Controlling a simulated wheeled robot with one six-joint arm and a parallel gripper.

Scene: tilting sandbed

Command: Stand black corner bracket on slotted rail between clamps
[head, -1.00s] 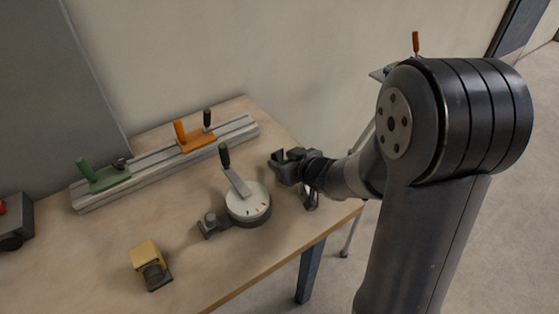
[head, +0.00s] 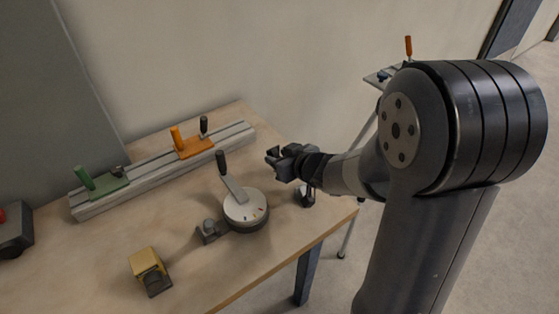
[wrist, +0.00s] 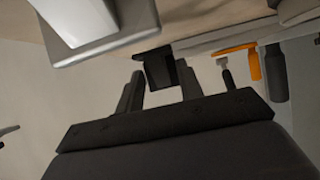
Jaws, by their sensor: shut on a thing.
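The slotted rail (head: 150,175) lies along the back of the wooden table. A green clamp (head: 104,184) sits at its left end and an orange clamp (head: 192,146) sits right of its middle. Bare rail shows between the clamps. My gripper (head: 276,161) is above the table, right of the rail and clear of it. In the wrist view my gripper (wrist: 160,90) is shut on the black corner bracket (wrist: 157,68), seen as a dark block between the fingers. Its full shape is hidden, and in the head view it blends with the dark jaws.
A round dial (head: 245,209) with an upright black-handled lever stands between my gripper and the table's front. A yellow block (head: 146,262) sits front left. A small dark object (head: 305,196) is under my arm. A grey wall is behind the rail; a tripod stand is at right.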

